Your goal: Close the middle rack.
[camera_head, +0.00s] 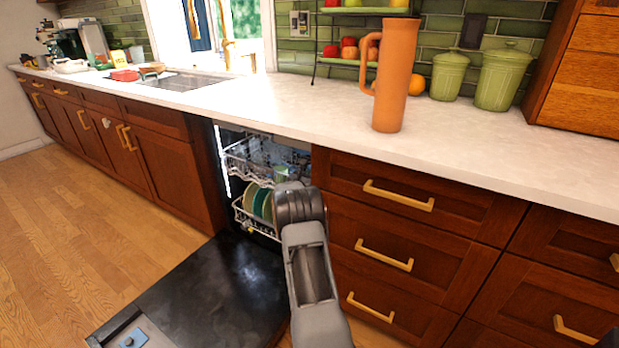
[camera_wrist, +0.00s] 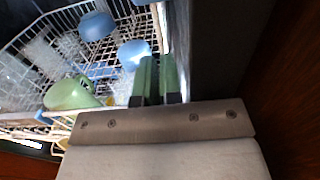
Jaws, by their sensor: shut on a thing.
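The middle rack (camera_head: 237,160), a white wire basket, shows in the head view inside the open dishwasher, above a lower rack. It also fills the left of the wrist view (camera_wrist: 50,30), holding blue bowls (camera_wrist: 134,54), a green cup (camera_wrist: 72,94) and clear glasses. My gripper (camera_wrist: 158,78) has its green fingers close together at the right side of this rack, shut on its wire rim; the gripped spot is mostly hidden by the fingers. In the head view my arm hides the gripper and part of the racks. I cannot tell exactly how far out the rack stands.
The dishwasher door (camera_head: 205,290) lies open and low in front of the bay. The lower rack (camera_head: 250,222) holds plates (camera_head: 262,202). Drawers (camera_head: 400,215) stand close on the right, cabinets (camera_head: 160,165) on the left. Wooden floor (camera_head: 85,230) is free at the left.

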